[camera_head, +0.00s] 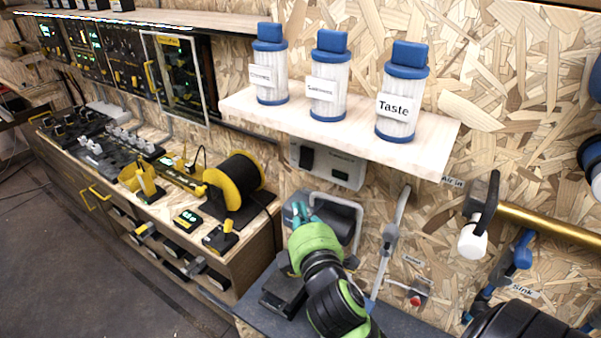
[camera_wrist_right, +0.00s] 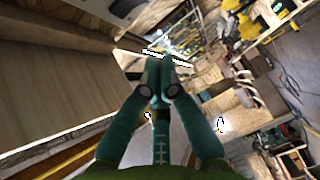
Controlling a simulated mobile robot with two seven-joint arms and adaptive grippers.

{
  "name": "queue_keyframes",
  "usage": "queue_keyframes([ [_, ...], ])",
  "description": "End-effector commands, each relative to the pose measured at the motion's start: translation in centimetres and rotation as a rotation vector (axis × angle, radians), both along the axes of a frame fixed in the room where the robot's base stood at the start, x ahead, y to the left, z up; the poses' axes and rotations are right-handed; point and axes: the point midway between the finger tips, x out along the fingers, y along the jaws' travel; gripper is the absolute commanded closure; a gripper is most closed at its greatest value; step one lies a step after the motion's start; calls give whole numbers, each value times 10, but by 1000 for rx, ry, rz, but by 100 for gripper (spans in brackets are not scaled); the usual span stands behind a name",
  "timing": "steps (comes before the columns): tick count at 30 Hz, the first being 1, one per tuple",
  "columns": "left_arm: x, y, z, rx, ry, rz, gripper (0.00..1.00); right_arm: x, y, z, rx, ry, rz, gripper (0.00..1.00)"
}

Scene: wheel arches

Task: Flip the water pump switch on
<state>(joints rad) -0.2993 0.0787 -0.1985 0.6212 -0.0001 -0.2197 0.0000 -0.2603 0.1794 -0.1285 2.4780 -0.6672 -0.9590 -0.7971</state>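A grey box with a black switch-like part (camera_head: 307,156) and a small dark display is on the chipboard wall under the shelf. A small box with a red button (camera_head: 416,299) is lower on the wall; its label is too small to read. I cannot tell which of these is the water pump switch. My right gripper (camera_head: 301,212), with teal fingers on a green and black arm, is below the grey box and in front of a dark, rounded device (camera_head: 335,222). In the right wrist view its fingertips (camera_wrist_right: 159,82) are together, with nothing visible between them. My left gripper is not in view.
A wooden shelf (camera_head: 430,141) with several blue-and-white filter canisters overhangs the area. A grey lever-like pipe (camera_head: 391,240), a brass pipe (camera_head: 545,225) and blue valves are to the right. A cluttered workbench (camera_head: 165,205) stands at left, with open floor before it.

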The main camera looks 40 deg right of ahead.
Motion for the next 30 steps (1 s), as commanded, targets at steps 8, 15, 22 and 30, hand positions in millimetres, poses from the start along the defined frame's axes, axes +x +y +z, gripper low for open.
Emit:
queue_keyframes([
  [8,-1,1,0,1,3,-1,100,1,0,5,-28,-10,2,100],
  [15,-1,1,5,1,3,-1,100,12,-4,6,-28,-9,2,100],
  [22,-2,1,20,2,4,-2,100,53,-22,3,-27,-8,0,100],
  [30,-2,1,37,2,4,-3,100,98,-46,-3,-27,-6,0,100],
])
